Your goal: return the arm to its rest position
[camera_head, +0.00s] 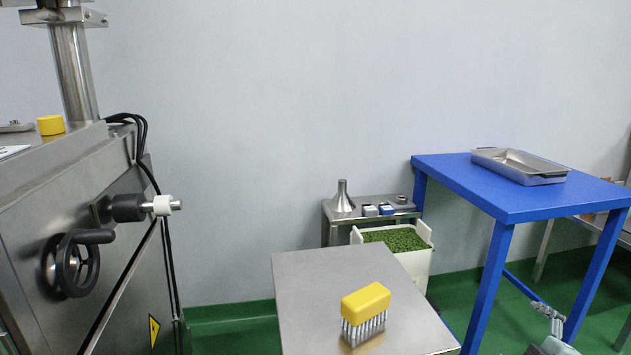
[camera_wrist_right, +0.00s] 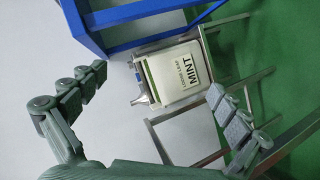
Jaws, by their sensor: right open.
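My right gripper (camera_wrist_right: 158,88) is open in the right wrist view, its two fingers spread wide with nothing between them. In the head view, a grey part of my right arm or gripper shows at the lower right edge, in front of the blue table (camera_head: 455,184). The rest of that arm is out of frame. My left arm and gripper are not in view.
A yellow-handled brush (camera_head: 365,301) stands on a steel table (camera_head: 310,275). A steel tray (camera_head: 520,166) sits on the blue table. A white bin (camera_head: 420,262) of green leaves stands behind; its MINT label (camera_wrist_right: 182,82) shows in the wrist view. A steel machine (camera_head: 60,200) stands left.

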